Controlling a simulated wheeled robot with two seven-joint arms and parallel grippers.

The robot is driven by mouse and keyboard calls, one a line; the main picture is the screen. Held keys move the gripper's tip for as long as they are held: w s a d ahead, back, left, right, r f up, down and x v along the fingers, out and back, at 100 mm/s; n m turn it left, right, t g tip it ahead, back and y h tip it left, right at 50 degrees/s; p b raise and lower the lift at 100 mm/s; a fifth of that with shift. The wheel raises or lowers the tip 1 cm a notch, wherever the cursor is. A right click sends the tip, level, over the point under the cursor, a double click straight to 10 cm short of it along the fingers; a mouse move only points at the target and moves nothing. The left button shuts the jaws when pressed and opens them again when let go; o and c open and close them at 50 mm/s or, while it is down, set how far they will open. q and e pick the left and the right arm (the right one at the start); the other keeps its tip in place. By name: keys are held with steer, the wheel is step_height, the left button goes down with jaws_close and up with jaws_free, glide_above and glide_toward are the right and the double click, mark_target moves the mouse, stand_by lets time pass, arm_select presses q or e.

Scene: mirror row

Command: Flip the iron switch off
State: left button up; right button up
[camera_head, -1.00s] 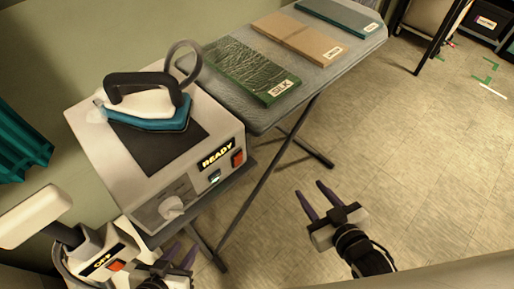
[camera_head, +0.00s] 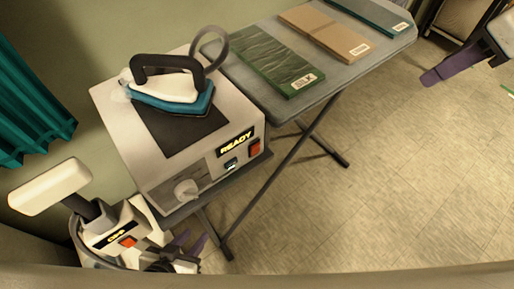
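The iron (camera_head: 172,92), white and teal with a black handle, rests on the dark pad on top of the grey iron station (camera_head: 215,150). The station's front has a lit READY sign (camera_head: 235,143), a red switch (camera_head: 255,147), a small lit indicator and a white knob (camera_head: 185,188). My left gripper (camera_head: 190,243) is low, below the station's front; its purple fingers are apart with nothing visible between them. My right gripper (camera_head: 450,68) is at the upper right, beyond the board and well away from the station; its fingers overlap in view.
An ironing board (camera_head: 340,70) behind the station holds a green cloth (camera_head: 275,65), a tan cloth (camera_head: 325,32) and a teal cloth. A teal curtain (camera_head: 30,105) hangs left.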

steer(key=shift+d+r, duration=0.25)
steer(key=shift+d, duration=0.25)
